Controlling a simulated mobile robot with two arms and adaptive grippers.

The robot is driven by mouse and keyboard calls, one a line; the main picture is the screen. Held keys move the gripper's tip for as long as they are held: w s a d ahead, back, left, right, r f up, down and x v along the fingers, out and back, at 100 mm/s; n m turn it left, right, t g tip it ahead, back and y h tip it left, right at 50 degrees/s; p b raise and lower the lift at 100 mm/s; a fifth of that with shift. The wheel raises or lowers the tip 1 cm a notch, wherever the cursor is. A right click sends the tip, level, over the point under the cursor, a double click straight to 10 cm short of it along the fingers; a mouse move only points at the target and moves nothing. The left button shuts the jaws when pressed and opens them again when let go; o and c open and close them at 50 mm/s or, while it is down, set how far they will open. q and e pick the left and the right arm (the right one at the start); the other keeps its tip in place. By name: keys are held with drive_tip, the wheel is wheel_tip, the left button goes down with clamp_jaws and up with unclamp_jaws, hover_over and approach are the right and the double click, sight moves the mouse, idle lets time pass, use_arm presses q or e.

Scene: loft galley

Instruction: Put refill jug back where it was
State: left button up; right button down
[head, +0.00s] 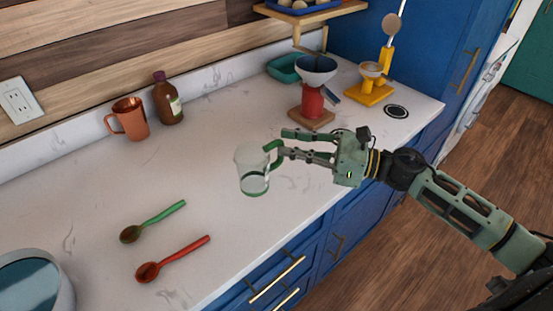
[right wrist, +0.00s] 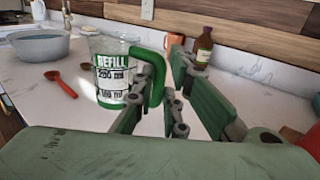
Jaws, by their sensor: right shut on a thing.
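The refill jug (head: 252,173) is a clear cup with a green handle and a little green at its base. In the right wrist view, the jug (right wrist: 111,78) shows the word REFILL and level marks on its side. My right gripper (head: 283,146) is shut on its green handle, to the right of the cup. The jug is upright over the counter near the front edge; I cannot tell for sure how high its base is. My left gripper is not in view.
A green spoon (head: 152,222) and a red spoon (head: 172,259) lie left of the jug. A copper mug (head: 129,119) and brown bottle (head: 168,100) stand behind. A red dripper stand (head: 312,103), yellow stand (head: 373,92) and dark ring (head: 397,111) are right. Mid-counter is clear.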

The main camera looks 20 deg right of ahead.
drive_tip(key=w+f, duration=0.1)
drive_tip(key=f, duration=0.1)
drive_tip(key=w+a+f+p, duration=0.1)
drive_tip(key=w+a+f, duration=0.1)
drive_tip(key=f, duration=0.1)
drive_tip(key=shift+a+f+p, duration=0.1)
drive_tip(key=shift+f+p, duration=0.25)
drive_tip(key=shift+f, duration=0.35)
drive_tip(key=c, duration=1.8)
unclamp_jaws()
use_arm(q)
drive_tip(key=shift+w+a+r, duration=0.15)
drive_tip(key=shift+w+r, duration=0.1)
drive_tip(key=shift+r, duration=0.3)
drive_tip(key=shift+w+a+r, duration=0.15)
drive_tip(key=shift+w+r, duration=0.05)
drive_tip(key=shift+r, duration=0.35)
use_arm(e)
drive_tip(key=shift+o, duration=0.2)
